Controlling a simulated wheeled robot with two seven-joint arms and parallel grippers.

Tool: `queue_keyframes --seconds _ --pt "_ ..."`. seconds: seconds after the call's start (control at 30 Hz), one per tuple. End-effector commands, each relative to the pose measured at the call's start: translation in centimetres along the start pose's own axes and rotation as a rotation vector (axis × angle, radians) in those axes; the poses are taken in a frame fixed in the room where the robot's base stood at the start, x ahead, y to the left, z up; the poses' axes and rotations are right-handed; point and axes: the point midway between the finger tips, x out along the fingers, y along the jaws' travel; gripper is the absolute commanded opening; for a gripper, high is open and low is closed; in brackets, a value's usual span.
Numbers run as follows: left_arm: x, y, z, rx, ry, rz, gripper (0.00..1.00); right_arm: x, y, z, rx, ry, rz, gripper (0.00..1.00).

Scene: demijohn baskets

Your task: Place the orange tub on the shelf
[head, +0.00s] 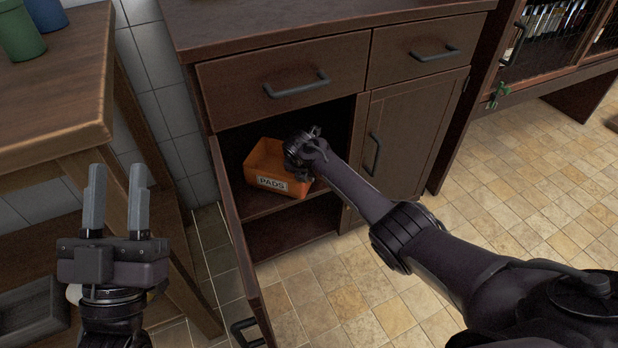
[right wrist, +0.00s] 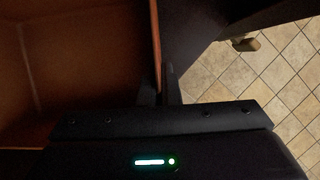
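The orange tub (head: 265,165), labelled PADS, is inside the open cabinet, at the shelf (head: 254,204) below the drawers. It looks upright; whether its base fully rests on the shelf I cannot tell. My right gripper (head: 300,150) is at the tub's right side. In the right wrist view the tub's wall (right wrist: 155,45) runs between the two fingers of my right gripper (right wrist: 160,88), which look closed on it. The head view hides those fingertips. My left gripper (head: 117,205) is open and empty, its fingers pointing up, in front of the wooden table.
The cabinet door (head: 238,240) stands open at the left of the opening; the right door (head: 400,145) is shut. A wooden table (head: 55,90) with a green container (head: 20,32) and a blue one (head: 46,14) stands at left. The tiled floor at right is clear.

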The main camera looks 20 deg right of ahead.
Motion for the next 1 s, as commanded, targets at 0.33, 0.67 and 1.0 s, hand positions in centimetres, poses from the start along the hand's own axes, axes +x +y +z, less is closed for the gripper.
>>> queue_keyframes --seconds 0.33,0.67,1.0 --pt "0.08 -0.01 -0.49 0.001 0.023 0.000 0.36 0.02 0.06 0.03 0.001 -0.001 0.002 0.00" --pt "0.16 -0.04 -1.03 0.003 0.049 0.001 0.36 0.18 -0.01 -0.07 0.000 0.000 0.000 0.22" --pt "0.19 -0.04 -1.04 0.003 0.048 0.001 0.36 0.13 -0.01 -0.05 0.000 0.000 0.000 0.25"
